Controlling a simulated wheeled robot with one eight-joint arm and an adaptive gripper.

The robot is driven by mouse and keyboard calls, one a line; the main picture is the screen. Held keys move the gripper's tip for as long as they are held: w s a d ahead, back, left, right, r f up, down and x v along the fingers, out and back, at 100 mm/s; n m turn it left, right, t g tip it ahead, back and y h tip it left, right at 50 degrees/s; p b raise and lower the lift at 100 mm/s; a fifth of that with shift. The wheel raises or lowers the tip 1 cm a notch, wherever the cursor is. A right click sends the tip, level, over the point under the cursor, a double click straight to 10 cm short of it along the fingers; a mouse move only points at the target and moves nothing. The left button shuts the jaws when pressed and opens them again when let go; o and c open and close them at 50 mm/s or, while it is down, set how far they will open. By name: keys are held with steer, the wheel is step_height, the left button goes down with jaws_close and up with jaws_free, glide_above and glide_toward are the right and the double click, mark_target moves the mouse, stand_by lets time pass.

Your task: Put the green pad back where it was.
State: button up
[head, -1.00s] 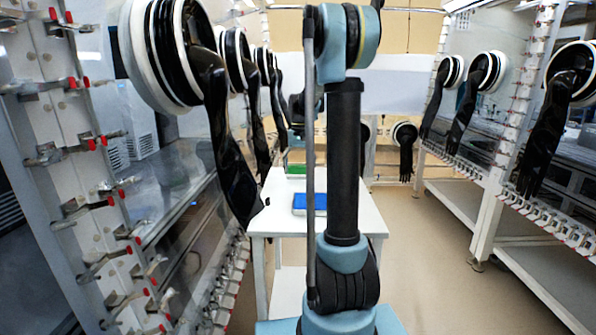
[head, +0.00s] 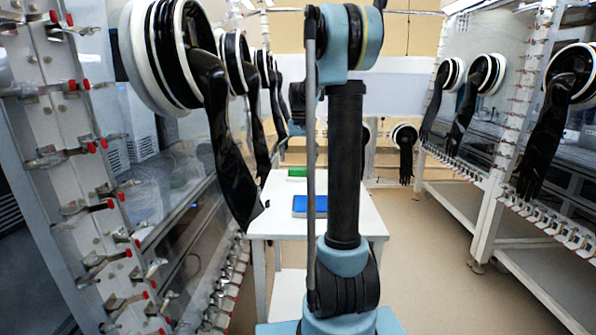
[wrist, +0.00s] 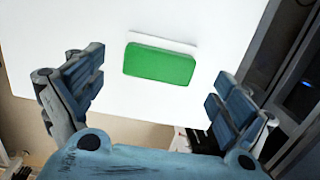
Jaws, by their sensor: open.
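The green pad (wrist: 160,63) lies flat on the white table in the wrist view, with a thin pale strip showing along its upper edge. In the head view the green pad (head: 297,173) is near the table's far end, partly hidden by my arm. My gripper (wrist: 157,82) is open, its fingers apart on either side of the pad in the picture, with nothing between them. It appears to be above the table, clear of the pad. In the head view my arm mostly hides the gripper.
A blue pad (head: 308,205) lies on the white table (head: 272,200), nearer than the green pad. Black glovebox gloves (head: 222,150) hang over the left side of the aisle. More gloves (head: 465,115) hang on the right. Floor (head: 425,255) is clear right of the table.

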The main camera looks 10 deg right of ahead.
step_height(320, 180, up, 7)
steer(key=shift+w+r, duration=0.15)
steer(key=shift+w, duration=0.15)
steer(key=shift+d, duration=0.1)
